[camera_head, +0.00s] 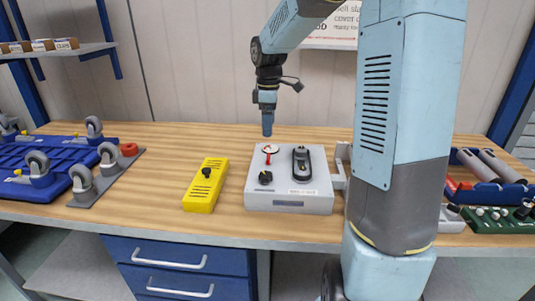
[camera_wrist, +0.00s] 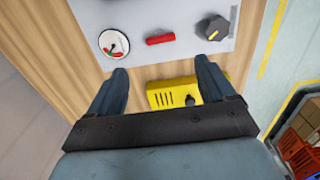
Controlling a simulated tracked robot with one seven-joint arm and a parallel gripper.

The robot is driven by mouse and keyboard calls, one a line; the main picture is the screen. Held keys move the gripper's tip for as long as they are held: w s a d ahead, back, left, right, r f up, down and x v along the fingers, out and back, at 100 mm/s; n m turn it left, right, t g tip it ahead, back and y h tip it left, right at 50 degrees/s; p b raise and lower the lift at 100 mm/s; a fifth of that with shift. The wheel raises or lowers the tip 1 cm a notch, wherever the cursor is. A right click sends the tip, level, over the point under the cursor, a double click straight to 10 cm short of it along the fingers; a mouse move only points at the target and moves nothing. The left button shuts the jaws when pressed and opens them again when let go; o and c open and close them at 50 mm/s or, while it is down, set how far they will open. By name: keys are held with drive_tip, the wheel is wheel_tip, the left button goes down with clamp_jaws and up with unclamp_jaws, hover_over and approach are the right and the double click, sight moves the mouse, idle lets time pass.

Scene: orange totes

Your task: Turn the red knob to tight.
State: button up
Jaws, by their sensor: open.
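The red knob (camera_wrist: 160,39) is a short red bar on the light grey box (camera_head: 289,201), between a round white dial (camera_wrist: 113,44) and a black knob with a yellow mark (camera_wrist: 214,28). In the head view the red knob (camera_head: 268,159) shows just below the dial, toward the box's left side. My gripper (camera_wrist: 161,66) is open and empty, its two fingers apart. The red knob appears beyond the gap between the fingertips, not touched. In the head view my gripper (camera_head: 267,130) points down above the box. Any tight marking is too small to read.
A yellow box (camera_head: 205,185) with a black knob stands left of the grey box. A black device (camera_head: 301,162) is on the grey box's right side. Caster wheels on a blue pallet (camera_head: 45,189) lie at the left. The wooden table (camera_head: 160,150) is bare between.

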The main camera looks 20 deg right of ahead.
sight(268, 156)
wheel_tip(268, 156, down, 11)
drive_tip(key=shift+f, duration=0.1)
idle(0.3)
drive_tip(key=c, duration=1.1)
